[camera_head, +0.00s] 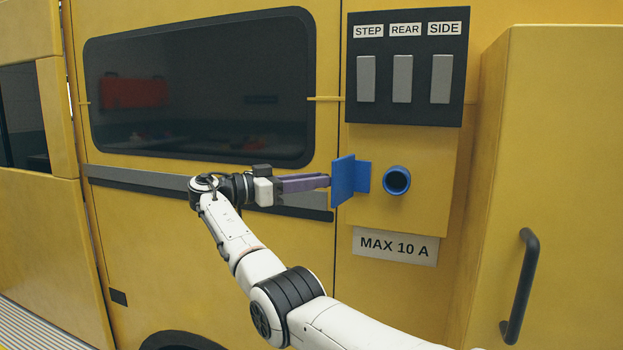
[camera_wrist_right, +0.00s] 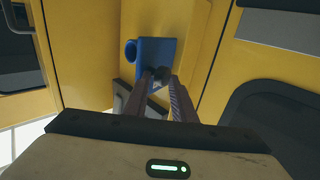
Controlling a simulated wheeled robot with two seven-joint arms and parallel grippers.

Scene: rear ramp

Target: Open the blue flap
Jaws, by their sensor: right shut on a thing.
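The blue flap (camera_head: 343,181) stands out from the yellow panel, just left of a round blue socket (camera_head: 397,180). The socket's dark opening faces out uncovered. My right gripper (camera_head: 329,181) reaches in from the left of the flap, its purplish fingers shut on the flap's near side. In the right wrist view the flap (camera_wrist_right: 158,52) lies beyond the fingertips (camera_wrist_right: 162,80), and the socket (camera_wrist_right: 130,50) shows beside it. The fingers hide the exact place of contact. My left gripper is not in view.
A dark panel (camera_head: 384,108) with three grey switches sits above the socket. A "MAX 10 A" plate (camera_head: 395,246) is below. A yellow cabinet (camera_head: 560,150) with a black handle (camera_head: 520,287) juts out at right. A dark window (camera_head: 200,90) is at left.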

